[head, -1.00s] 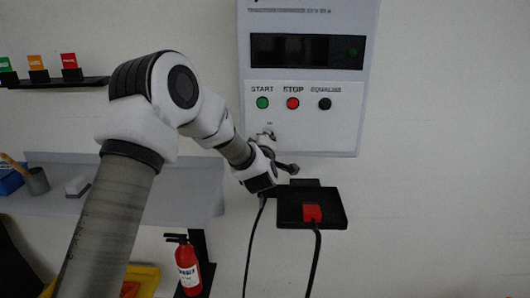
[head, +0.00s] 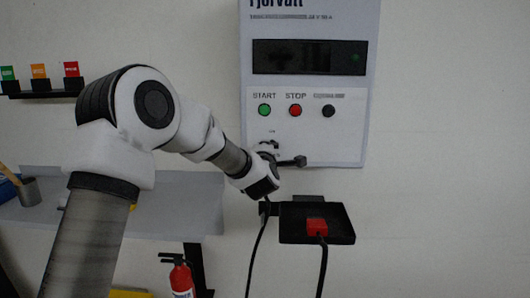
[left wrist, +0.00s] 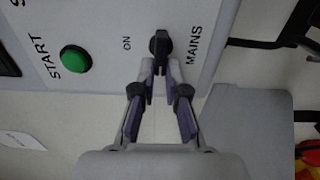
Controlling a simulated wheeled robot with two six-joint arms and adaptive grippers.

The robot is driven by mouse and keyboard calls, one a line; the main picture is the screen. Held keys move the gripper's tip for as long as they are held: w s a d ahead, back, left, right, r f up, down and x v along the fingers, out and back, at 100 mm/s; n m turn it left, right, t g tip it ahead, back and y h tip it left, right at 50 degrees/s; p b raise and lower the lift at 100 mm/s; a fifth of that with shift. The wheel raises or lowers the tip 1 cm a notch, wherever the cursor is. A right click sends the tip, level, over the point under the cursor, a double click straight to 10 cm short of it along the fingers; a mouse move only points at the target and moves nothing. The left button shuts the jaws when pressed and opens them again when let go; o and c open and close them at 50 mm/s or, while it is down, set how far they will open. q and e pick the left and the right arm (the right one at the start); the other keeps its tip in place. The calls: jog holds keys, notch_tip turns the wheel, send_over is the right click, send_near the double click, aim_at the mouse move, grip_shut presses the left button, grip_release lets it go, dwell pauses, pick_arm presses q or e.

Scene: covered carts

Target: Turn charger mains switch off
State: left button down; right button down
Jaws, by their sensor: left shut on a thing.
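The grey charger (head: 245,70) is mounted on the wall, with START, STOP and a third button on its front. In the left wrist view, the black mains switch knob (left wrist: 160,43) sits between the words ON and MAINS. My left gripper (left wrist: 158,72) is shut on the knob, its two fingertips close together at it. In the head view my left gripper (head: 268,152) is at the charger's lower front, below the START button (head: 264,110), and it hides the knob. I cannot tell which position the knob is turned to. My right gripper is not in view.
A black holder (head: 335,236) with a red connector (head: 316,226) and cables is below the charger. A grey shelf (head: 190,200) is on the left, with a fire extinguisher (head: 181,278) below it. Wall to the right is bare.

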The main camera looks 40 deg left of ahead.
pick_arm(q)
jog(key=c, duration=1.2)
grip_release()
jog(key=shift+w, duration=0.1)
jog(key=v, duration=1.2)
jog(key=shift+f, duration=0.15)
